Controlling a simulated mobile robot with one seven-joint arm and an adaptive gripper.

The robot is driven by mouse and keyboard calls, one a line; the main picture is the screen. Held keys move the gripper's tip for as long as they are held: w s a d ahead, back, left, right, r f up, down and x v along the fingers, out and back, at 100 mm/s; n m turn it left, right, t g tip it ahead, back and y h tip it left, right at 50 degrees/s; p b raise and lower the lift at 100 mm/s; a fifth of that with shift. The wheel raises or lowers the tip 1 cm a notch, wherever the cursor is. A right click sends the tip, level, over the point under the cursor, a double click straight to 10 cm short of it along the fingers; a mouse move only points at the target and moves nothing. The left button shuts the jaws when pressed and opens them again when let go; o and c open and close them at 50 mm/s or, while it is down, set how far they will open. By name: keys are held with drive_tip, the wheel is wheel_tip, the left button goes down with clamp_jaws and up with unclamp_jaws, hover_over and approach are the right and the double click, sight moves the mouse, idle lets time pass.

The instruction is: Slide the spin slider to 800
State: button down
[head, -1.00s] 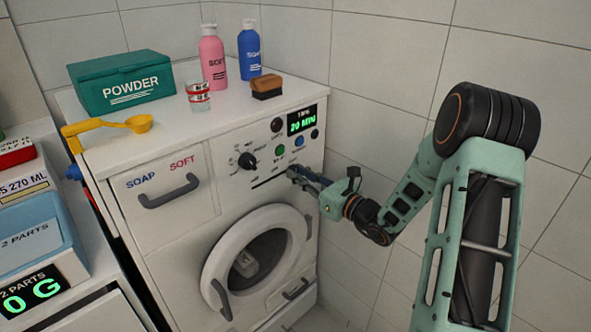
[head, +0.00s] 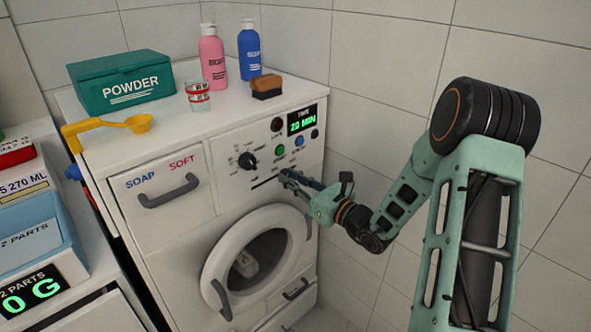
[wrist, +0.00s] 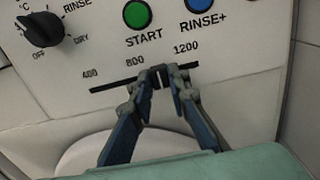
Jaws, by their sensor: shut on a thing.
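The spin slider's dark slot (wrist: 108,87) runs under the labels 400, 800 and 1200 in the wrist view, tilted up to the right. It also shows on the washing machine front in the head view (head: 263,183). My gripper (wrist: 162,76) is shut on the slider's knob, which is mostly hidden between the fingertips. The fingertips stand between the 800 and 1200 marks, a little right of 800. In the head view my gripper (head: 284,174) reaches the panel from the right.
Above the slot are a green START button (wrist: 137,14), a blue RINSE+ button (wrist: 198,4) and a black dial (wrist: 42,29). The round door (head: 212,262) is below. A brush (head: 267,87), glass (head: 198,97) and bottles stand on top.

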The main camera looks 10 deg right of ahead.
drive_tip(key=shift+s+a, duration=0.7)
drive_tip(key=shift+a, duration=0.35)
idle(0.6)
drive_tip(key=c, duration=1.8)
unclamp_jaws()
drive_tip(key=v, duration=0.7)
